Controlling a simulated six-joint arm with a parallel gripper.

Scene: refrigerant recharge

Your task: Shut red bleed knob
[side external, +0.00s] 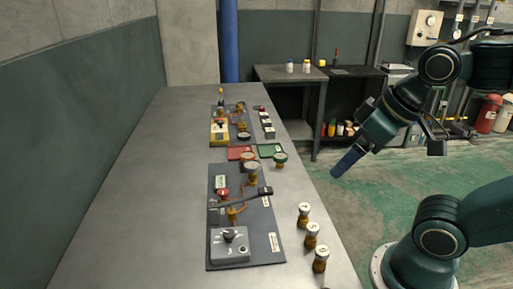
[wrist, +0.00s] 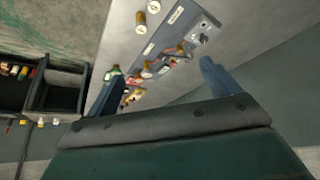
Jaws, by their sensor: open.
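A red knob (side external: 223,193) sits on the dark panel (side external: 262,250) on the bench, beside a white label and left of a long black lever (side external: 243,198). I take it for the red bleed knob. A smaller red part (side external: 220,121) shows on the yellow unit farther back. In the wrist view the panel (wrist: 190,15) appears upside down and small, and I cannot tell the knob clearly there. My gripper (side external: 347,161) is open and empty, in the air off the right edge of the bench, well apart from the knob. Its two blue fingers (wrist: 162,72) are spread wide in the wrist view.
Several brass fittings (side external: 312,230) stand along the bench's right side. The bench's left side is clear.

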